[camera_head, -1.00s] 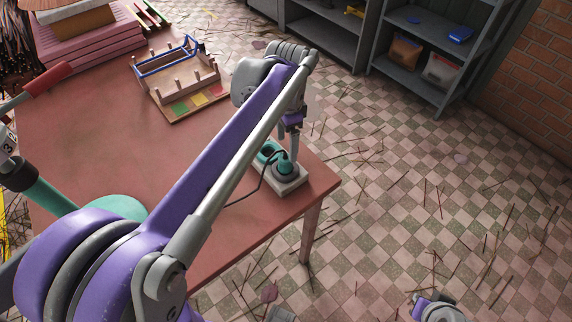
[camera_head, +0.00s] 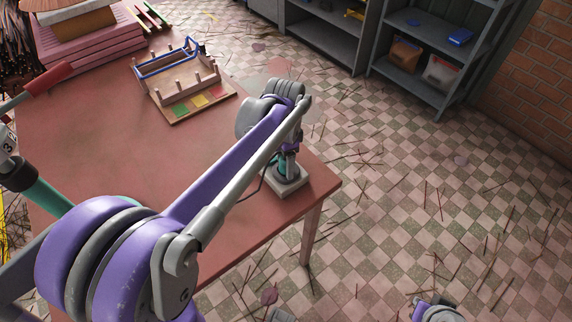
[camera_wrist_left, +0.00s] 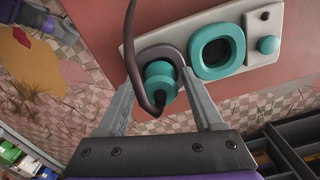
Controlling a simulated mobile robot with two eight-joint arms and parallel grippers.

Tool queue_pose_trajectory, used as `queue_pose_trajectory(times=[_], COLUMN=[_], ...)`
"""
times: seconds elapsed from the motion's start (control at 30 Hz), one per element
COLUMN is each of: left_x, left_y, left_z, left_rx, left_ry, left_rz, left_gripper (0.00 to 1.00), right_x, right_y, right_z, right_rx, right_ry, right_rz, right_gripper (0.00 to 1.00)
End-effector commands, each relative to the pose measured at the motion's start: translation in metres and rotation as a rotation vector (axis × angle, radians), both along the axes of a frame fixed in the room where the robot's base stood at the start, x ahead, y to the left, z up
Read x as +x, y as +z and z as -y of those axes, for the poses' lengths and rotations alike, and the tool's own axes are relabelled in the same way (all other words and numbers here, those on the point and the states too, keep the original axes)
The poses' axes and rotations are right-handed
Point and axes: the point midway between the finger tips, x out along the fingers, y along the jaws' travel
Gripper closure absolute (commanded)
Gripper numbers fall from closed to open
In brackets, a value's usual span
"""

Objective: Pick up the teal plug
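The teal plug (camera_wrist_left: 160,82) stands in a dark round seat on a pale socket board (camera_wrist_left: 188,27), with a dark cable (camera_wrist_left: 132,45) curving from it, in the left wrist view. The board (camera_head: 291,189) lies near the table's right corner in the head view; there my wrist mostly hides the plug. My left gripper (camera_wrist_left: 158,80) is lowered over the plug, one finger on each side. The fingers look apart, with gaps beside the plug. Beside the plug is a teal ring socket (camera_wrist_left: 216,72). My right gripper's fingers are not visible.
A teal knob (camera_wrist_left: 268,45) and a dark button sit at the board's end. A wooden rack (camera_head: 179,75) with blue rails stands farther back on the red table (camera_head: 110,150). Grey shelves (camera_head: 400,80) stand beyond. The table's edge is close to the board.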

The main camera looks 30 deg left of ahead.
Motion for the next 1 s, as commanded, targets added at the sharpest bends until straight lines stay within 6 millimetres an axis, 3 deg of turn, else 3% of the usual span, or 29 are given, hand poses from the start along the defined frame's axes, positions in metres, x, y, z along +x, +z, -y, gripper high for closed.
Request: queue_pose_trajectory(times=[0.03, 0.37, 0.7, 1.0], left_x=[0.000, 0.000, 0.000, 0.000], left_y=[0.000, 0.000, 0.006, 0.061], left_z=[0.000, 0.000, 0.000, 0.000], left_rx=[0.000, 0.000, 0.000, 0.000], left_ry=[0.000, 0.000, 0.000, 0.000], left_rz=[0.000, 0.000, 0.000, 0.000], left_gripper=[0.42, 1.00, 1.00, 1.00], right_x=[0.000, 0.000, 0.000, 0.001], right_y=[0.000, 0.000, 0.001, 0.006], right_z=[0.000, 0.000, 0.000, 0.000], right_rx=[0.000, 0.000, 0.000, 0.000], right_ry=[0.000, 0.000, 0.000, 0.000], right_rz=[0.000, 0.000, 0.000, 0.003], right_gripper=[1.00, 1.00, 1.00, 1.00])
